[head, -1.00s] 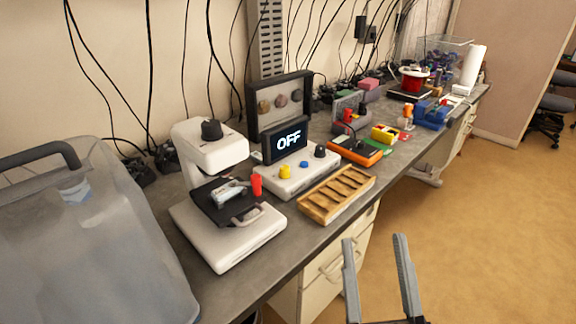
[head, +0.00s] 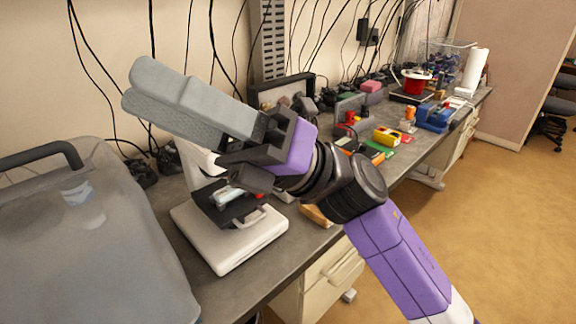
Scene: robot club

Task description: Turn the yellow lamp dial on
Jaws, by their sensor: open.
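The yellow dial, its white control box and the display screen are hidden behind my arm and gripper in the head view. Only a small pale piece, perhaps of the control box, shows beside the arm. My gripper (head: 138,90) is raised high at the left, in front of the wall and above the white machine (head: 240,240). Its two grey fingers point to the upper left and nearly overlap in this view. Nothing shows held between them. How far the gripper is from the dial cannot be told.
A large translucent container (head: 90,240) fills the left end of the grey bench. A framed panel (head: 280,90) stands behind my gripper. A corner of the wooden tray (head: 316,215) shows below my arm. A yellow block (head: 387,135) and blue item (head: 435,117) sit farther right.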

